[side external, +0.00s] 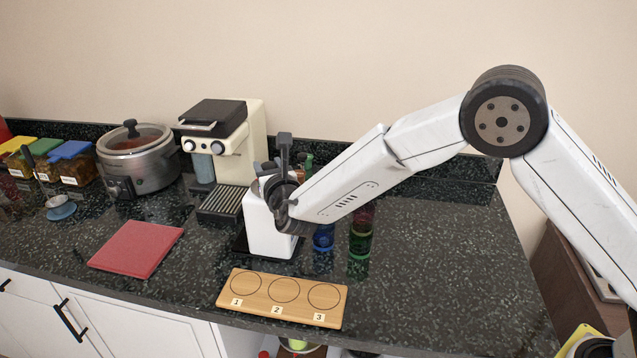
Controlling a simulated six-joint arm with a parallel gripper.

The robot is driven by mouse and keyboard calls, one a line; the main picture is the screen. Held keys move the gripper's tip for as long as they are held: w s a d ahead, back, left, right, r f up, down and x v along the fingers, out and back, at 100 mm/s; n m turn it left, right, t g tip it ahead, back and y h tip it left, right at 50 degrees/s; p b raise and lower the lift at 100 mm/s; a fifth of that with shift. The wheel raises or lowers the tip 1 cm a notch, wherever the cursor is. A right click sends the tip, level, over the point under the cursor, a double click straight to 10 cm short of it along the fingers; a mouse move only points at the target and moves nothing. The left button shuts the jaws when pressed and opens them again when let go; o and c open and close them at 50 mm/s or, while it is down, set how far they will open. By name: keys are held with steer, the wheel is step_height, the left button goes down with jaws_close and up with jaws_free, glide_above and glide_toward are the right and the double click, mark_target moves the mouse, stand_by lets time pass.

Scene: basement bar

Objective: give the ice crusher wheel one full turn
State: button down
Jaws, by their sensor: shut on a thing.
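The ice crusher (265,232) is a white upright box on a dark base on the black stone counter. Its wheel is mostly hidden behind my arm and gripper, so I cannot tell its angle. My gripper (272,180) is at the upper part of the crusher, reaching in from the right. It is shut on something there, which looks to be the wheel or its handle. The fingertips are small and partly hidden in this view.
A wooden board (283,313) with three numbered circles lies in front. Blue (323,238) and green (360,240) glasses stand right of the crusher. A coffee machine (234,150), steel cooker (150,165) and red mat (135,250) are left. The counter's right side is clear.

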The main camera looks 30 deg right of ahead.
steer(key=shift+a+m+h, duration=0.1)
steer(key=shift+m+h, duration=0.4)
steer(key=shift+h, duration=0.2)
steer(key=shift+m+g+h, duration=0.8)
steer(key=shift+m+h, duration=0.2)
steer(key=shift+h, duration=0.4)
steer(key=shift+m+g+h, duration=0.8)
steer(key=shift+m+h, duration=0.2)
steer(key=shift+h, duration=0.4)
steer(key=shift+m+g+h, duration=1.5)
steer(key=shift+g+h, duration=0.2)
steer(key=shift+r+m+g+h, duration=0.1)
steer(key=shift+m+g+h, duration=1.15)
steer(key=shift+g, duration=0.55)
steer(key=shift+c, duration=1.1)
jaws_free()
steer(key=shift+a, duration=0.15)
